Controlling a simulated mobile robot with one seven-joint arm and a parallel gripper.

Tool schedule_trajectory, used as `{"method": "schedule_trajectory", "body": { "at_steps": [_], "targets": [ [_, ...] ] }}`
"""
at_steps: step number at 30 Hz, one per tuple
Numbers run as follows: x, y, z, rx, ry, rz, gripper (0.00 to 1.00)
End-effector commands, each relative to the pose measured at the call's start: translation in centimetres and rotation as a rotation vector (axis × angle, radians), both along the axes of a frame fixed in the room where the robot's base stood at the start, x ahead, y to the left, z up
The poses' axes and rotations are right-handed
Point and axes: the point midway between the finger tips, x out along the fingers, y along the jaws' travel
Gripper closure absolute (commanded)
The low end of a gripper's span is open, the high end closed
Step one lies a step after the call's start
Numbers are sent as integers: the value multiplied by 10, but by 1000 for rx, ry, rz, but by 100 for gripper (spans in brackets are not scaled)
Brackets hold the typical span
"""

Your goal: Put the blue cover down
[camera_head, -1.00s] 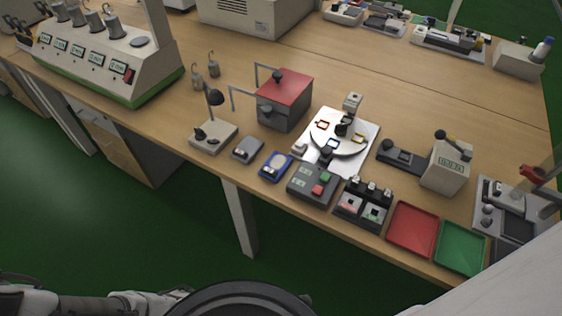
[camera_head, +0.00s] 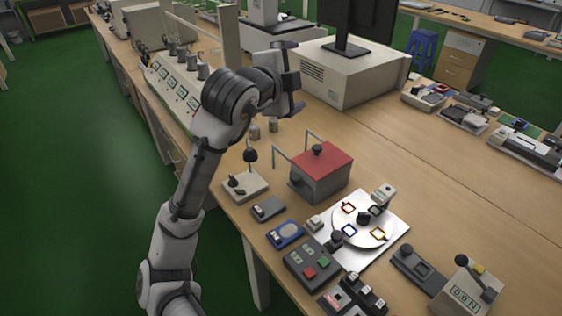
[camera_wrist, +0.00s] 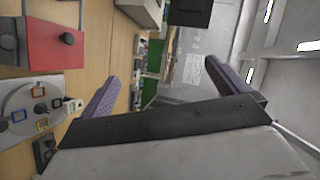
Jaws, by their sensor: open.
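A small blue square frame (camera_head: 349,230), which looks like the blue cover, lies on a round white turntable (camera_head: 363,236). Red (camera_head: 348,208), black (camera_head: 374,211) and yellow (camera_head: 378,234) frames lie on the same disc. The blue frame also shows at the left of the wrist view (camera_wrist: 18,115). My gripper (camera_head: 296,78) is raised over the bench, well behind and left of the turntable. In the wrist view its two fingers (camera_wrist: 162,75) are spread wide with nothing between them.
A grey box with a red lid (camera_head: 322,170) stands just behind the turntable. A blue-rimmed device (camera_head: 286,234) and a button box (camera_head: 310,264) sit near the front edge. A large beige case (camera_head: 345,75) stands behind my gripper.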

Motion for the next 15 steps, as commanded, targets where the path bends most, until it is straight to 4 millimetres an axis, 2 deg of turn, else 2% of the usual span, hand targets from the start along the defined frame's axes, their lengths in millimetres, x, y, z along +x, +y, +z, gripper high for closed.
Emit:
{"method": "schedule_trajectory", "body": {
  "at_steps": [1, 3, 6, 9, 12, 15],
  "targets": [
    [0, -15, -38, 171, 128, -64, 0],
    [-11, -25, -96, 405, 303, -172, 0],
    [-38, -17, -161, 678, 524, -326, 0],
    [-64, 0, -201, 868, 698, -458, 0],
    [-82, 15, -221, 979, 809, -550, 0],
    [-92, 23, -232, 1027, 863, -599, 0]
  ]
}}
